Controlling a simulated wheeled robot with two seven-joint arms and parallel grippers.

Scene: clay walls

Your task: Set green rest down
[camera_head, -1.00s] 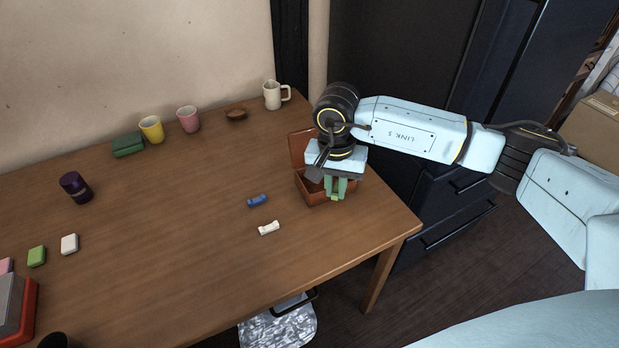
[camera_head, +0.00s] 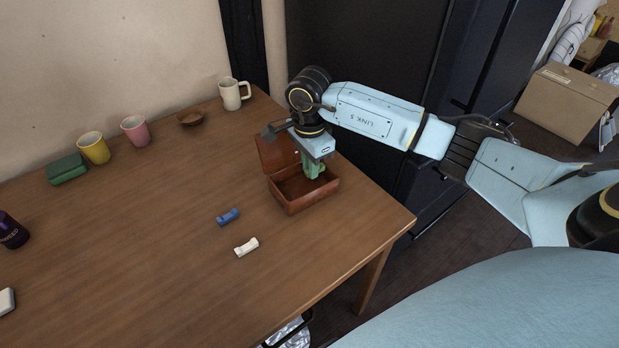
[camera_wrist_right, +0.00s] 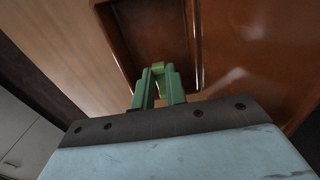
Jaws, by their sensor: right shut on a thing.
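My right gripper (camera_head: 315,172) points down over the open brown box (camera_head: 292,207). It is shut on the small green rest (camera_wrist_right: 158,68), which shows between the green fingertips in the right wrist view. In the head view I cannot clearly tell the rest from the fingers. The box's lid (camera_head: 273,152) stands open at its back left. In the right wrist view the box's rim (camera_wrist_right: 198,45) lies just beyond the fingers. I cannot tell whether the rest touches the box. My left gripper is not in view.
A blue rest (camera_head: 228,217) and a white rest (camera_head: 246,246) lie on the table (camera_head: 160,250) left of the box. A cream mug (camera_head: 232,95), brown bowl (camera_head: 190,118), pink cup (camera_head: 135,130), yellow cup (camera_head: 94,148) and green case (camera_head: 67,169) line the back.

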